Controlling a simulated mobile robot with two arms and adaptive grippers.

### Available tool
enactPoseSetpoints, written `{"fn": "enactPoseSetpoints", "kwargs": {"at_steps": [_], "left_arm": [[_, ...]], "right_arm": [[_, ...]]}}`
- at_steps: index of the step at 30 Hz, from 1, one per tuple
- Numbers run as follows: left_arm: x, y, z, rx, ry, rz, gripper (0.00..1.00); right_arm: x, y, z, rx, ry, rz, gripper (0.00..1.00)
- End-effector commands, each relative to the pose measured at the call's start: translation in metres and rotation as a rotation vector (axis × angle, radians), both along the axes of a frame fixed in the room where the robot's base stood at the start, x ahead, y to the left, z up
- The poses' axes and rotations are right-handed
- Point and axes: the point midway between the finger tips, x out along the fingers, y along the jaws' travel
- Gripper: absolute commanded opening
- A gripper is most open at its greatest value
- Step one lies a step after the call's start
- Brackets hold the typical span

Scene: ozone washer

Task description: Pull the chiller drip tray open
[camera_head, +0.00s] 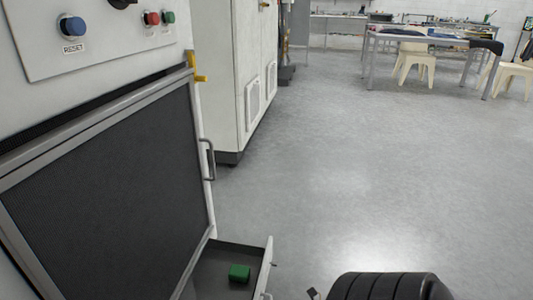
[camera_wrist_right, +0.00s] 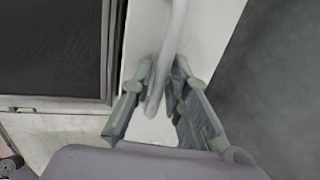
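The chiller drip tray (camera_head: 215,274) is a shallow dark drawer at the bottom of the head view. It stands out from under the black mesh panel (camera_head: 110,180), with a green block inside. Its pale front wall (camera_head: 266,262) faces right. In the right wrist view, a pale curved handle bar (camera_wrist_right: 172,42) on a white panel (camera_wrist_right: 143,35) passes between the fingers of my right gripper (camera_wrist_right: 163,65). The fingers are close on both sides of the bar; whether they press on it is unclear. My right gripper is mostly out of the head view. My left gripper is not in view.
The green block (camera_head: 239,272) lies on the tray floor. A door handle (camera_head: 208,160) sticks out above the tray. A white cabinet (camera_head: 222,70) stands beyond the machine. Grey floor (camera_head: 340,180) to the right is clear up to a table (camera_head: 430,40) and stools.

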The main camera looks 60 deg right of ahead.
Motion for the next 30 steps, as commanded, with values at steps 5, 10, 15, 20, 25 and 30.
{"fn": "enactPoseSetpoints", "kwargs": {"at_steps": [5, 10, 15, 20, 25, 30], "left_arm": [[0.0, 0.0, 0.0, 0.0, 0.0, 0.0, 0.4], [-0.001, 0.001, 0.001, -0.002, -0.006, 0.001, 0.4], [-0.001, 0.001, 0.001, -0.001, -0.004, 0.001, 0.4], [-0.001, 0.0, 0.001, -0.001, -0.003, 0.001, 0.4], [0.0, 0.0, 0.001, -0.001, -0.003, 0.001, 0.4], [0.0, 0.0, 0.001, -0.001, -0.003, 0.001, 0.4]], "right_arm": [[0.0, 0.0, 0.0, 0.0, 0.0, 0.0, 0.18], [-0.003, -0.002, 0.001, -0.001, 0.001, -0.001, 0.18], [-0.026, -0.01, 0.005, -0.001, 0.004, -0.001, 0.18], [-0.058, -0.024, 0.012, -0.001, 0.005, -0.001, 0.18], [-0.087, -0.036, 0.019, 0.0, 0.003, -0.001, 0.18], [-0.104, -0.043, 0.023, 0.0, 0.002, -0.002, 0.18]]}}
